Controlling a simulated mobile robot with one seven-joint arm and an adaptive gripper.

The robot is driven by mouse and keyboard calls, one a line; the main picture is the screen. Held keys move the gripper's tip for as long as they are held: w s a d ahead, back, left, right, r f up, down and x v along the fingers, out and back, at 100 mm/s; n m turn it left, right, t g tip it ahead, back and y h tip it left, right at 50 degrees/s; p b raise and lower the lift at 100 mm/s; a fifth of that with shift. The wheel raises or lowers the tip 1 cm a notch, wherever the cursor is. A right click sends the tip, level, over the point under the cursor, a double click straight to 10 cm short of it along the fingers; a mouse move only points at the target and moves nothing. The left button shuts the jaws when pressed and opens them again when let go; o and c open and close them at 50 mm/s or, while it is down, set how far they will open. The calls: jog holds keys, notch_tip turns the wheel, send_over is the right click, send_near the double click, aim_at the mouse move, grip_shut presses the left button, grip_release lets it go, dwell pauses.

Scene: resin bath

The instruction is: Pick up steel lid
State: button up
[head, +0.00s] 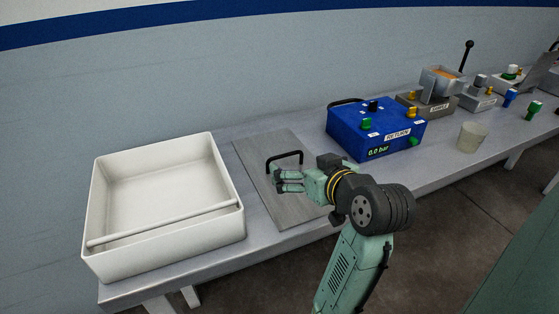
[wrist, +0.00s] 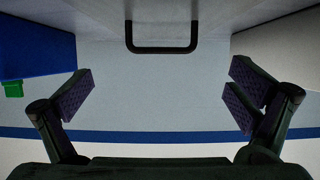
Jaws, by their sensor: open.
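The steel lid (head: 291,203) is a flat grey plate lying on the bench, between the white basin and the blue box. It has a black bar handle (head: 285,158) standing up near its middle. In the wrist view the handle (wrist: 161,50) shows at the top centre, ahead of the fingers. My gripper (head: 278,180) is over the lid, close to the handle. In the wrist view its two fingers (wrist: 158,97) are spread wide with nothing between them. Whether a finger touches the handle I cannot tell. My gripper and wrist hide part of the lid's right side.
A white basin (head: 94,190) with a bar across it stands left of the lid. A blue box (head: 345,133) with knobs and a gauge stands to the right. A translucent cup (head: 471,138) and several small devices stand farther right. The wall is behind the bench.

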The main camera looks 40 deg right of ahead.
aim_at(286, 156)
jog(key=x, duration=0.4)
jog(key=shift+p, duration=0.3)
jog(key=p+x, duration=0.2)
jog(key=x, duration=0.2)
jog(key=shift+w+r, duration=0.15)
jog(key=shift+w, duration=0.15)
jog(key=shift+w+d+f, duration=0.1)
jog(key=shift+w+f, duration=0.2)
jog(key=shift+w, duration=0.15)
jog(key=shift+c, duration=0.6)
jog(key=shift+r, duration=0.1)
jog(key=c, duration=1.3)
